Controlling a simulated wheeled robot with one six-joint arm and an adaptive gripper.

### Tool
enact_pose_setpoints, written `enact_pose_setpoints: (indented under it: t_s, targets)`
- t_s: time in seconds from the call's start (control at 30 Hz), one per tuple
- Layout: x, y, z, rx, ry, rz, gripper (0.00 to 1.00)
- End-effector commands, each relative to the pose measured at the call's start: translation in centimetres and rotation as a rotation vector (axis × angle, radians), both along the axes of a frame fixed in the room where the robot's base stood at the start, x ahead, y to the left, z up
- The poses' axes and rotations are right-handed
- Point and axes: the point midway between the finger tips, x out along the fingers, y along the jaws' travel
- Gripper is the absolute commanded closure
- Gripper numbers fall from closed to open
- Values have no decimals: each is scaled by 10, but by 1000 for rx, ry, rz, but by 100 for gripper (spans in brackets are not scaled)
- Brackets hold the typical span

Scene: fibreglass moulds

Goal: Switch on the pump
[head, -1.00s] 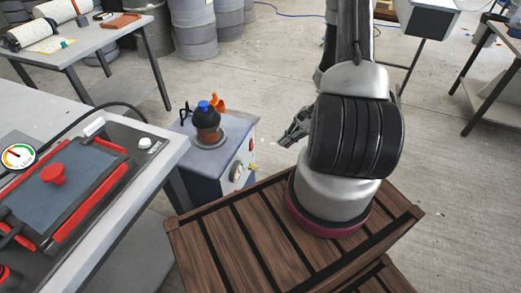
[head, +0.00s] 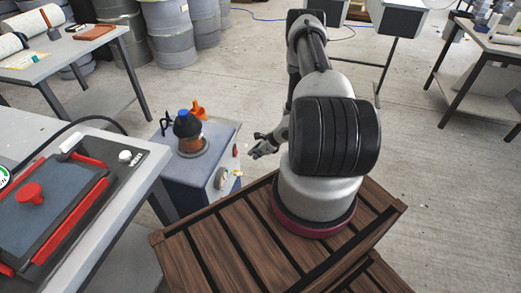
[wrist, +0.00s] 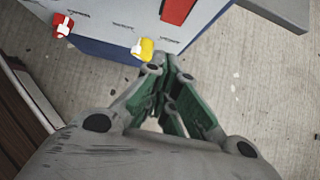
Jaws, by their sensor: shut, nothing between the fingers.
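The pump (head: 190,185) is a blue-grey box with a pale front panel, left of my arm in the head view. A round dial and small red and yellow parts show on that panel. In the wrist view the pump's panel (wrist: 105,18) fills the top, with a yellow knob (wrist: 143,48), a red fitting (wrist: 63,25) and a red rectangle (wrist: 178,10). My gripper (head: 257,151) is just right of the panel. In the wrist view my gripper (wrist: 172,66) is shut and empty, its tips close to the yellow knob; contact cannot be told.
A brown vessel with a dark cap (head: 187,124) stands on the pump. At the left, a bench holds a red-edged mould (head: 45,215) and a white knob (head: 125,156); a hose runs behind it. Drums stand at the back. Concrete floor is open right of my arm.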

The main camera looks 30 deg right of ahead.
Motion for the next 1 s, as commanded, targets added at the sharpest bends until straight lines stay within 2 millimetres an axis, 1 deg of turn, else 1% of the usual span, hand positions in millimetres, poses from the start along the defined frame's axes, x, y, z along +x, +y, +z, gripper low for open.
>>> enact_pose_setpoints:
  t_s: [0.03,0.1,0.2,0.4,0.8,1.0]
  targets:
    - [4,5,-9,0,0,4,100]
    - [10,11,-20,0,0,4,100]
    - [25,21,-18,-1,-2,4,100]
    - [38,32,-21,-1,-1,3,100]
    - [40,34,-21,2,-2,1,100]
    - [45,39,-28,78,-91,0,100]
